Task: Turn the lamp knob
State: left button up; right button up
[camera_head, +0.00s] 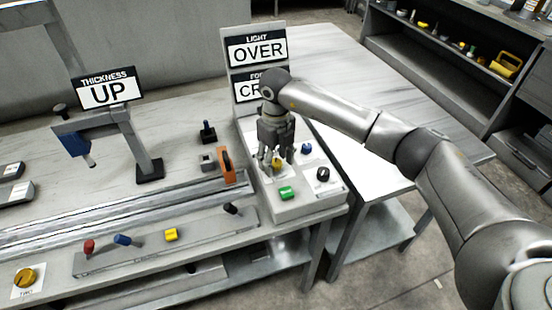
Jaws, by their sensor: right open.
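A control box (310,210) stands at the right end of the bench. On it are a green knob (286,193), a blue knob (306,148), a black knob (323,174) and a yellow knob (278,163). I cannot tell which one is the lamp knob; their small labels are unreadable. My right gripper (276,162) points down over the box, open, with its fingers around or just in front of the yellow knob. Contact cannot be told, and the fingers partly hide that knob. My left gripper is not in view.
Behind the box stands a panel with a "LIGHT OVER" sign (257,50) and a partly hidden sign. An orange part (227,166) and a black lever (208,131) stand to its left. A front rail (150,250) carries several coloured knobs. A bare table (345,75) lies behind.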

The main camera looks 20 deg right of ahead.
aim_at(276, 163)
jog(key=shift+r, duration=0.15)
notch_tip(276, 163, up, 12)
dwell(0.4)
jog(key=shift+f, duration=0.25)
